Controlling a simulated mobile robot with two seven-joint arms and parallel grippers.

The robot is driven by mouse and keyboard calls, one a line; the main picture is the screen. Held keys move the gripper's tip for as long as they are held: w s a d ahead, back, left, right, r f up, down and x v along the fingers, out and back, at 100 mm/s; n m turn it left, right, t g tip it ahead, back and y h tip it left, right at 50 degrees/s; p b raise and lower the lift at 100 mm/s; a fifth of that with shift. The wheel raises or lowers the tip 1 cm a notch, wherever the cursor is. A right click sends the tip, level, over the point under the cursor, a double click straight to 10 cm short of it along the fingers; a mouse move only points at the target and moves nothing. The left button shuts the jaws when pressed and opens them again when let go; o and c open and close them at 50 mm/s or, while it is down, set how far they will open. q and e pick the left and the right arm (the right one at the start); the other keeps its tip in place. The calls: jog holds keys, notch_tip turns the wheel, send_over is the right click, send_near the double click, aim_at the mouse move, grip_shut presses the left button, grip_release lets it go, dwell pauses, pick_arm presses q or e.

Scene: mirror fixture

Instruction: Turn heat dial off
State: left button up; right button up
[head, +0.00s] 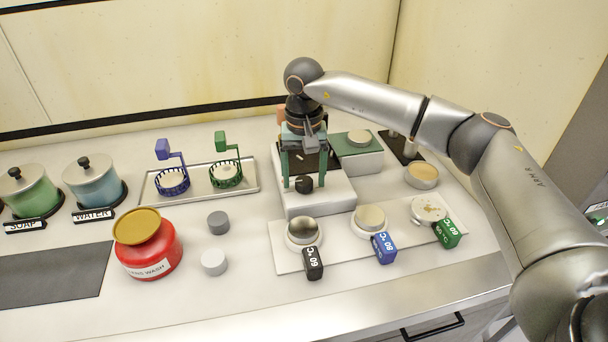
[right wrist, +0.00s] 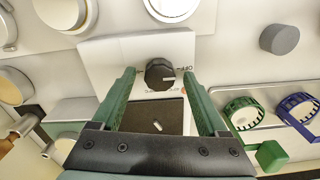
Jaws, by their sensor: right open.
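The heat dial (right wrist: 160,74) is a black round knob on the front of a white hot plate (right wrist: 105,60). An OFF mark is printed beside it in the right wrist view. In the head view the dial (head: 304,184) sits below my right gripper (head: 305,185). My right gripper (right wrist: 161,84) is open, with its two green fingers on either side of the dial and a gap showing on both sides. I cannot tell whether the fingers touch the plate. The dark top of the hot plate is partly hidden by the gripper in the head view. My left gripper is not in view.
A white tray (head: 350,262) with several dishes and temperature tags lies in front. A red jar (head: 150,252) and grey and white pucks (head: 218,223) stand to the left. A metal tray (head: 200,190) holds purple and green baskets. A green-topped box (head: 362,158) stands right of the hot plate.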

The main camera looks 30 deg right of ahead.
aim_at(304, 180)
notch_tip(304, 180, up, 13)
jog(key=shift+f, duration=0.2)
dwell(0.4)
dwell(0.4)
